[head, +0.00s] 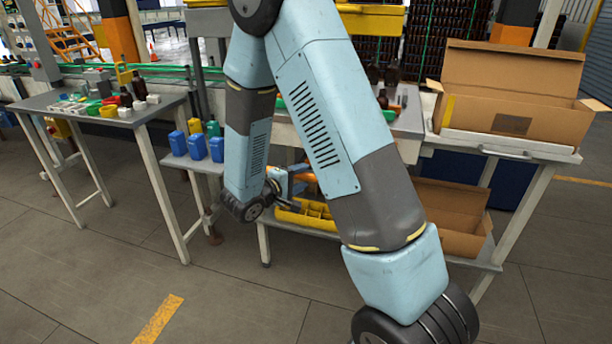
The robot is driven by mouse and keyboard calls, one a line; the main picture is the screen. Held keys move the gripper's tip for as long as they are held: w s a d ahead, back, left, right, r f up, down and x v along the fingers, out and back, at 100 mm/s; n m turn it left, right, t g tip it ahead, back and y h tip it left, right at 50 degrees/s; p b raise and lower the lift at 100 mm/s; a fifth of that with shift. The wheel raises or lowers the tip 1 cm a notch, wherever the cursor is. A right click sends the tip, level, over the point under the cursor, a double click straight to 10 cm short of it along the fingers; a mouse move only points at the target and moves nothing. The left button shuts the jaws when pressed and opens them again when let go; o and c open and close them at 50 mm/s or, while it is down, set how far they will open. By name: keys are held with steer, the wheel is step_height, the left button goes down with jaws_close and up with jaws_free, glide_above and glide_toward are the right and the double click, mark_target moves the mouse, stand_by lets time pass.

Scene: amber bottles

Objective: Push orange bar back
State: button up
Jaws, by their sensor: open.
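My gripper (287,182) is small in the head view, at the end of my arm, low beside the middle workbench. It points right and its jaws are open. A small orange piece (307,177), which looks like the orange bar, shows just past the jaws. My upper arm hides its right part. I cannot tell whether the gripper touches it. A yellow divided tray (296,218) sits on the lower shelf, below the gripper and partly behind my arm.
Blue bottles (197,146) stand on a small shelf left of my arm. A side table (72,102) holds small coloured parts and dark bottles. An open cardboard box (508,95) is on the right bench, another box (455,212) below. The floor in front is clear.

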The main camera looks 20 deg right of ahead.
steer(key=shift+x, duration=1.85)
jaws_close()
